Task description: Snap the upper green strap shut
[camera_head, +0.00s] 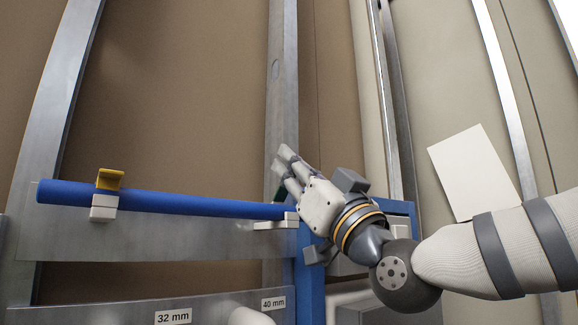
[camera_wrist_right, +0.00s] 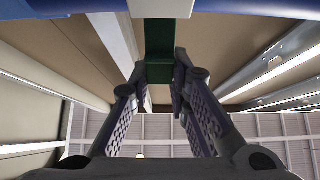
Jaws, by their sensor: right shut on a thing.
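The green strap (camera_wrist_right: 160,38) runs into the jaws of my right gripper (camera_wrist_right: 162,68) in the right wrist view, and the fingers are closed on its end. In the head view my right gripper (camera_head: 284,163) is at the right end of the blue pipe (camera_head: 200,204). Only a small dark green bit of the strap (camera_head: 279,194) shows there, beside the fingers. Most of the strap is hidden, so I cannot tell how it sits on the pipe. My left gripper is out of view.
A yellow strap (camera_head: 110,179) stands over a white block (camera_head: 103,207) at the pipe's left. A blue upright (camera_head: 311,283) is below my right gripper. Labels read 32 mm (camera_head: 173,317) and 40 mm (camera_head: 273,303). A blank white sheet (camera_head: 474,172) is on the right panel.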

